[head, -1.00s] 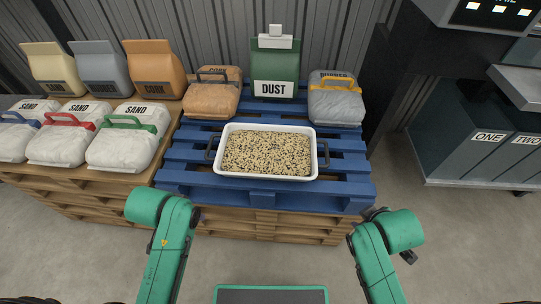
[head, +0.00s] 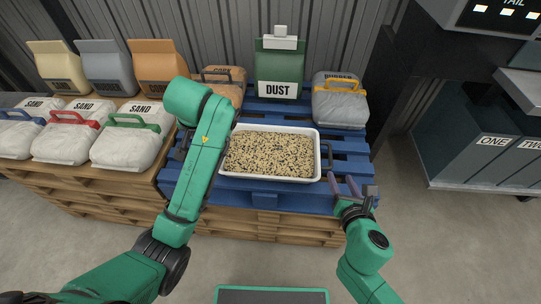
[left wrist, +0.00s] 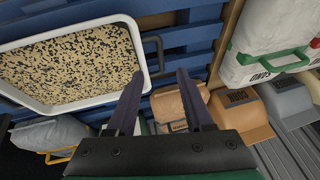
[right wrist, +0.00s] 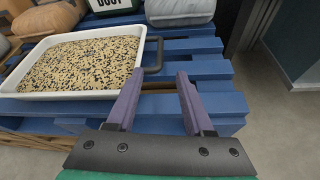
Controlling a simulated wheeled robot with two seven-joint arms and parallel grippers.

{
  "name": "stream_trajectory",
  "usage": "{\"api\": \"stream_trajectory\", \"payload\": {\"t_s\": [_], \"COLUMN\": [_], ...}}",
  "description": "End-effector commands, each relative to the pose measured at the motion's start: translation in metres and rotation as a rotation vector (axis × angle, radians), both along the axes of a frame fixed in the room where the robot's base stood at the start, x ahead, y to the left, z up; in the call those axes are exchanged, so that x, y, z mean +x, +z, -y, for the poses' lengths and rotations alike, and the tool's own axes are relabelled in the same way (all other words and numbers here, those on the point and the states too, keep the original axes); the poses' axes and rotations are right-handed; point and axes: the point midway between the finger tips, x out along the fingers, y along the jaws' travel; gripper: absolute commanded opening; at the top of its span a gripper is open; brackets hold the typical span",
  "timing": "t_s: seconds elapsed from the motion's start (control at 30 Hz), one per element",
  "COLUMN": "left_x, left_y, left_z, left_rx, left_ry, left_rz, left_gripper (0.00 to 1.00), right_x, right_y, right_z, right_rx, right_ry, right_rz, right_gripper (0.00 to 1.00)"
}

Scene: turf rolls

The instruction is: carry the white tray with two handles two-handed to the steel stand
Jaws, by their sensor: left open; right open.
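The white tray (head: 270,180), full of speckled grain (head: 268,154), lies on the blue pallet (head: 285,197). Its dark handles stick out at the two short ends. My right gripper (head: 343,180) is open just in front of the right handle (head: 327,158); in the right wrist view the handle (right wrist: 158,55) lies just beyond the fingertips (right wrist: 159,73). My left gripper is mostly hidden behind its arm in the head view. In the left wrist view it (left wrist: 156,75) is open, with the other handle (left wrist: 159,52) just beyond its tips. Neither gripper touches the tray. I cannot identify the steel stand.
A green DUST bag (head: 279,72), a cork bag (head: 228,82) and a grey bag with a yellow handle (head: 340,104) stand behind the tray. Sand bags (head: 126,146) sit on the left pallet. Bins (head: 480,155) and a metal ledge (head: 520,82) are at the right.

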Motion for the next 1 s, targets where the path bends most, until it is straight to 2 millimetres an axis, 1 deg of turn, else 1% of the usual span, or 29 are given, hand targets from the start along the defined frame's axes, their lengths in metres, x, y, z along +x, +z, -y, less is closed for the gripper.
{"api": "stream_trajectory", "payload": {"t_s": [0.17, 0.5, 0.7, 0.83, 1.0], "left_x": [0.009, 0.036, 0.050, 0.055, 0.056], "left_y": [-0.023, -0.085, -0.117, -0.127, -0.130], "left_z": [-0.004, -0.015, -0.020, -0.022, -0.022], "left_rx": [0.002, 0.000, 0.002, 0.000, -0.001], "left_ry": [0.001, 0.001, 0.000, 0.000, 0.000], "left_rz": [-0.006, -0.004, -0.003, -0.001, 0.000], "left_gripper": [0.52, 0.52, 0.52, 0.52, 0.52], "right_x": [0.023, 0.087, 0.120, 0.130, 0.133], "right_y": [-0.008, -0.034, -0.047, -0.052, -0.053], "right_z": [0.000, 0.000, 0.000, -0.001, -0.001], "right_rx": [0.002, 0.003, 0.003, 0.003, 0.003], "right_ry": [-0.004, -0.005, -0.006, -0.003, -0.002], "right_rz": [0.002, 0.001, 0.001, 0.000, 0.000], "right_gripper": [0.52, 0.52, 0.52, 0.52, 0.52]}}
